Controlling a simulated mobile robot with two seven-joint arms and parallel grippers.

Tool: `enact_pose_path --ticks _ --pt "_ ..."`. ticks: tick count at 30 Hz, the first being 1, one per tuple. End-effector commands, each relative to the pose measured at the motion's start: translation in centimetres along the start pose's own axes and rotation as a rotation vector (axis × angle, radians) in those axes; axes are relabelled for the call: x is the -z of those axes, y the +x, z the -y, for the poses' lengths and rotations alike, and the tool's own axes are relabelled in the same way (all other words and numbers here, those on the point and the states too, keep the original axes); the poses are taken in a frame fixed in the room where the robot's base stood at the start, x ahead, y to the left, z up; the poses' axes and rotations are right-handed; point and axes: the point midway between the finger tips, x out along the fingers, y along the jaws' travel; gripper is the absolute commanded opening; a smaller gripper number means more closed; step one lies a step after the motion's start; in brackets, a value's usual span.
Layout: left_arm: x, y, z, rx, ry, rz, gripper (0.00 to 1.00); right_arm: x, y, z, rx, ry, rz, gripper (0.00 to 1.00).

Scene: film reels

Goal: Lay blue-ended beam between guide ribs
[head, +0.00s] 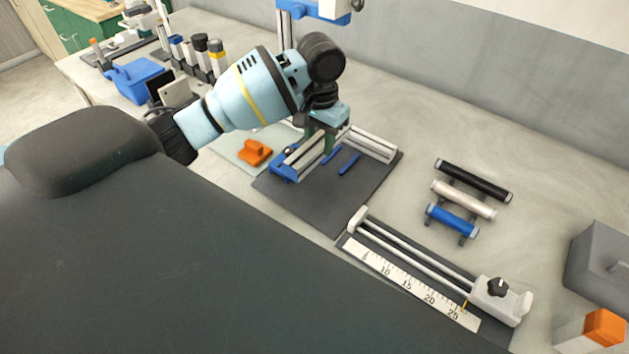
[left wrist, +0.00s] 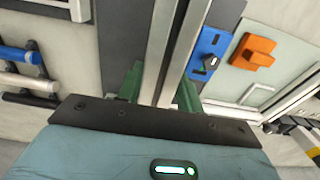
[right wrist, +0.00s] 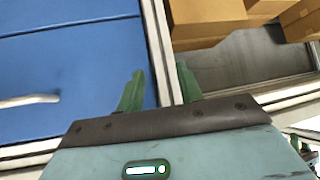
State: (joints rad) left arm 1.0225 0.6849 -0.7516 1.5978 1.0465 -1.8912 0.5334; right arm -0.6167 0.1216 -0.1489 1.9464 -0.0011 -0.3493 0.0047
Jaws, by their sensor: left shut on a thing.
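My left gripper (head: 326,147) is low over the dark fixture mat (head: 305,203), its jaws shut on a long silver beam (head: 303,155). In the left wrist view the beam (left wrist: 160,55) passes between the green fingers and runs out of the top of the frame. Its blue end is not clear to me. Short blue ribs (head: 349,163) stand on the mat beside the gripper; whether the beam touches them is hidden. A blue block with a black knob (left wrist: 207,53) shows beside the beam. My right gripper (right wrist: 159,90) is open and empty, out of the head view.
A silver rail (head: 371,144) borders the mat's far right side. An orange piece (head: 255,152) lies left of it. Black, white and blue rods (head: 452,220) rest to the right, behind a ruled gauge (head: 412,285). A grey box (head: 598,262) stands at the right edge.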

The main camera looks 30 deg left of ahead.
Motion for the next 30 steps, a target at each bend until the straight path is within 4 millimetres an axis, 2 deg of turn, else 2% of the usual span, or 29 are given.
enact_pose_path --ticks 4,12,20,27,30 --pt "0.0 0.7 0.0 0.000 -0.001 0.001 0.04 -0.1 0.0 -0.3 -0.002 -0.009 0.001 0.36" --pt "0.0 4.5 0.1 0.001 -0.002 0.001 0.04 0.0 -0.1 -0.4 -0.003 -0.011 -0.001 0.36" --pt "0.0 5.3 0.0 0.000 -0.001 -0.001 0.04 0.1 -0.1 -0.3 -0.002 -0.008 -0.002 0.36" --pt "-0.1 8.8 0.0 0.000 -0.001 0.001 0.04 0.1 -0.1 -0.2 -0.001 -0.006 -0.003 0.36" --pt "0.0 9.7 0.0 0.001 -0.001 -0.001 0.04 0.2 -0.1 -0.2 -0.001 -0.005 -0.003 0.36"
